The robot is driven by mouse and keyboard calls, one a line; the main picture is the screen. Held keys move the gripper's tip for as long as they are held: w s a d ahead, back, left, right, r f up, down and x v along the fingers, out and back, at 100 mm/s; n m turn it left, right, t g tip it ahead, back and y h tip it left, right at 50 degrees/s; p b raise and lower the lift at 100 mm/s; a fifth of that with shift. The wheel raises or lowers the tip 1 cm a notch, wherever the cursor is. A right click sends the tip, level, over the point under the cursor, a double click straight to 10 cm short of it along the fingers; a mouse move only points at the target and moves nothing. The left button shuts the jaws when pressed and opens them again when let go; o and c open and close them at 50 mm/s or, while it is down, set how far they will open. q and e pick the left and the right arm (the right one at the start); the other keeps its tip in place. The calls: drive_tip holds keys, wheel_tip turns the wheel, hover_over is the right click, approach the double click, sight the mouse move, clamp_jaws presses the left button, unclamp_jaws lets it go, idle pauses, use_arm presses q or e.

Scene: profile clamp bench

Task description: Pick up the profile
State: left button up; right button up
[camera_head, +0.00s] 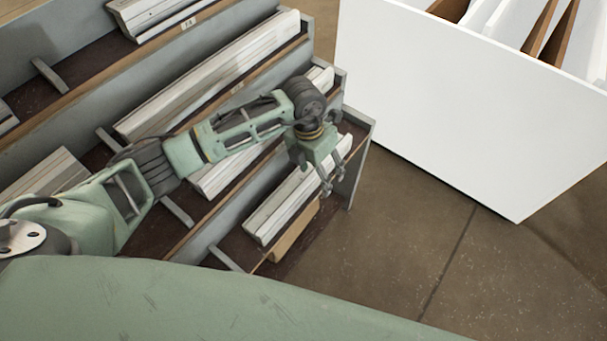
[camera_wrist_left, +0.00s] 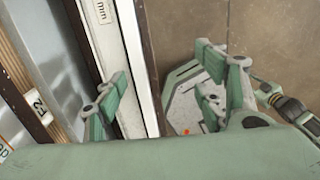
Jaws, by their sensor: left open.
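Long white-grey profiles lie on the stepped shelves. On the lowest shelf, a profile (camera_head: 280,213) lies lengthwise beside a tan block. My left gripper (camera_head: 327,183) hangs over the right end of this shelf, pointing down, fingers apart and empty. In the left wrist view, my left gripper (camera_wrist_left: 160,95) has its two green-padded fingers spread. A pale profile (camera_wrist_left: 132,50) runs lengthwise through the gap between them, closer to the left finger. I cannot tell how high the fingertips are above it. The near part of the profile is hidden by my gripper body. My right gripper is not seen.
The grey rack (camera_head: 359,150) has upper tiers with more profiles (camera_head: 210,75) and metal dividers. A white bin (camera_head: 470,100) with boards inside stands at the right. Brown floor (camera_head: 420,230) lies open between them. A shelf label (camera_wrist_left: 40,105) shows in the wrist view.

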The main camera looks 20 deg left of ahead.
sight(302, 179)
use_arm(q)
drive_tip(key=shift+y, duration=0.9)
drive_tip(key=a, duration=0.2)
drive_tip(key=w+a, duration=0.1)
drive_tip(key=a, duration=0.1)
drive_tip(key=shift+f, duration=0.1)
drive_tip(key=f, duration=0.4)
drive_tip(key=f+p, duration=0.1)
drive_tip(key=f, duration=0.1)
drive_tip(key=shift+s+a+f, duration=0.1)
drive_tip(key=shift+a+f, duration=0.05)
drive_tip(key=shift+a, duration=0.1)
drive_tip(key=shift+f, duration=0.45)
drive_tip(key=c, duration=1.3)
drive_tip(key=shift+c, duration=0.4)
drive_tip(key=shift+r, duration=0.15)
